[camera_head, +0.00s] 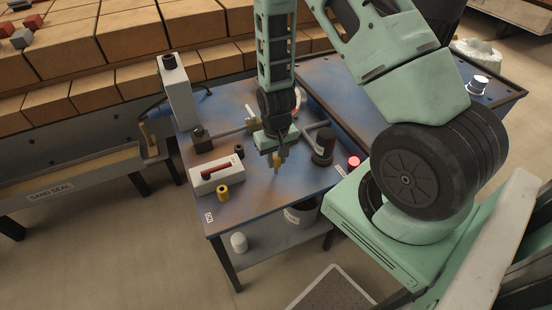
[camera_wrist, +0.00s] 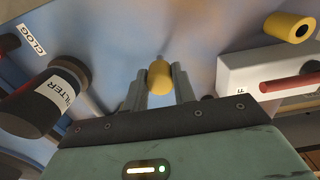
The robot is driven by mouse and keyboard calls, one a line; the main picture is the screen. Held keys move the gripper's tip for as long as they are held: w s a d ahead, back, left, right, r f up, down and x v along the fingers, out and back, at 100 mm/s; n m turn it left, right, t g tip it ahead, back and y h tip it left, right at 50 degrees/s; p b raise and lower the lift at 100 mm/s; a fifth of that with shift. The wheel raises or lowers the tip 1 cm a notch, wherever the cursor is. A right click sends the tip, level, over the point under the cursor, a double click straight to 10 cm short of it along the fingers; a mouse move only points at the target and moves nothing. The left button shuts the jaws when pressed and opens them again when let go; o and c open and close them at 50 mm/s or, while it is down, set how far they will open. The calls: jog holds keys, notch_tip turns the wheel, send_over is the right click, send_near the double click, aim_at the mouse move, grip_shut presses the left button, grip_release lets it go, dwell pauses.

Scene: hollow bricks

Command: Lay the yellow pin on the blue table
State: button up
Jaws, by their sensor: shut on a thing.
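The yellow pin (camera_head: 276,166) is between the fingers of my gripper (camera_head: 277,158), over the middle of the blue table (camera_head: 262,198). In the wrist view the pin (camera_wrist: 160,78) shows as a rounded yellow end, with one grey finger on each side. My gripper (camera_wrist: 158,88) is shut on it. In the head view the pin points down from the fingers. I cannot tell whether its lower end touches the tabletop. Its upper part is partly hidden by the gripper.
A white box with a red rod (camera_head: 215,175) and a hollow yellow cylinder (camera_head: 223,192) stand to the left. A dark filter canister (camera_head: 323,146) and a red button (camera_head: 354,162) are to the right. A tall white box (camera_head: 177,90) stands behind. The table's front middle is clear.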

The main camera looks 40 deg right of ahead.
jog(key=shift+f, duration=0.2)
jog(key=shift+f, duration=0.2)
jog(key=o, duration=1)
jog(key=shift+r, duration=0.15)
